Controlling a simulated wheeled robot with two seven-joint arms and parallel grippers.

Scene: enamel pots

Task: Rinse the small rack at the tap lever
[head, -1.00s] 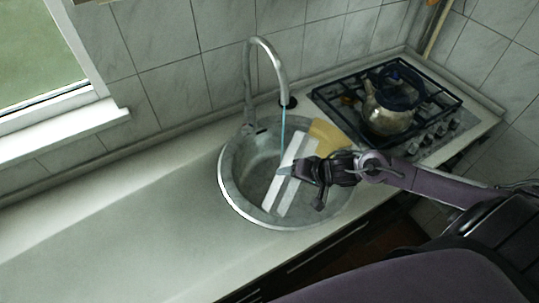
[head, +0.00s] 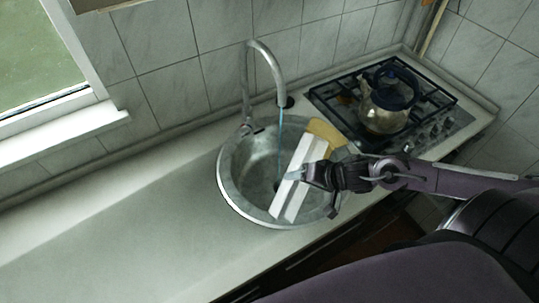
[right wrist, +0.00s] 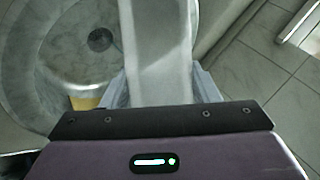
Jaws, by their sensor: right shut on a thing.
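The small rack (head: 301,178) is a pale piece with two white strips, held tilted over the round metal sink (head: 229,190). My right gripper (head: 306,175) is shut on it; in the right wrist view the rack (right wrist: 160,50) sits between the fingers and extends over the basin. The curved metal tap (head: 268,57) stands behind the sink. A thin blue stream of water (head: 280,135) falls from its spout, just left of the rack's upper end. I cannot tell whether the water touches the rack. The tap lever is not clear. My left gripper is not in view.
A yellowish piece (head: 325,131) lies at the sink's back right edge. A kettle (head: 387,105) stands on the gas stove (head: 345,93) to the right. The countertop (head: 120,225) left of the sink is clear. The drain (right wrist: 100,39) shows in the wrist view.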

